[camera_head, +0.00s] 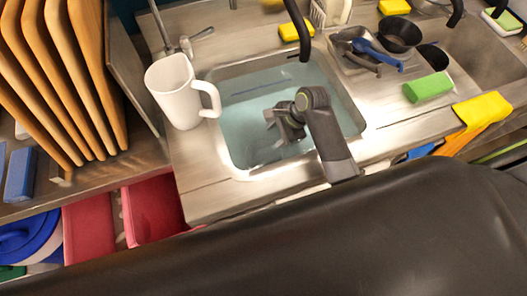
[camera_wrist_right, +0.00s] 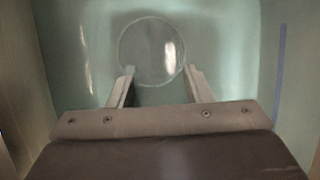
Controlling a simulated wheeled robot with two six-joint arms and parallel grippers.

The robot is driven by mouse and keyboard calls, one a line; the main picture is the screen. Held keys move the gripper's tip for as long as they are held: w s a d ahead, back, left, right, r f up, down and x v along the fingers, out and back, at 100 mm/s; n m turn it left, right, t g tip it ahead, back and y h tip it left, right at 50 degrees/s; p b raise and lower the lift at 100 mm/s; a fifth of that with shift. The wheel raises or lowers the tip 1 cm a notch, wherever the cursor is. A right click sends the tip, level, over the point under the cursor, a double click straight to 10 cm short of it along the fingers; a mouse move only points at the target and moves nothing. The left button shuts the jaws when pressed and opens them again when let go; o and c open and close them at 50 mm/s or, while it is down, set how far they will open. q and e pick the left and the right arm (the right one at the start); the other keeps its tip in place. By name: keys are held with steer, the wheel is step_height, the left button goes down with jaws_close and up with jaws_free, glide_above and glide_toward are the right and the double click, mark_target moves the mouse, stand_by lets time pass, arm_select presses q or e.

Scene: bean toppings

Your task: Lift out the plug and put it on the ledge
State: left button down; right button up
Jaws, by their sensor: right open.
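My right gripper (camera_head: 277,128) reaches down into the sink basin (camera_head: 232,150), which holds bluish water. In the right wrist view the gripper (camera_wrist_right: 160,75) is open, its two fingers apart with nothing between them. A round, pale, clear-looking disc (camera_wrist_right: 152,45), which looks like the plug, lies on the basin floor just beyond the fingertips. I cannot tell how far above it the fingers are. The plug is not made out in the head view, where my gripper and arm cover part of the basin. My left gripper is not in view.
A white mug (camera_head: 174,92) stands on the ledge left of the basin. A black tap (camera_head: 303,40) hangs over the back. On the right are a green sponge (camera_head: 427,88), a dark bowl (camera_head: 400,34) and a yellow cloth (camera_head: 482,110). The front ledge (camera_head: 215,200) has bare room.

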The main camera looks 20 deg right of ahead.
mark_target(268, 142)
steer(key=shift+x, duration=3.35)
steer(key=shift+s, duration=0.1)
steer(key=shift+c, duration=0.4)
jaws_close()
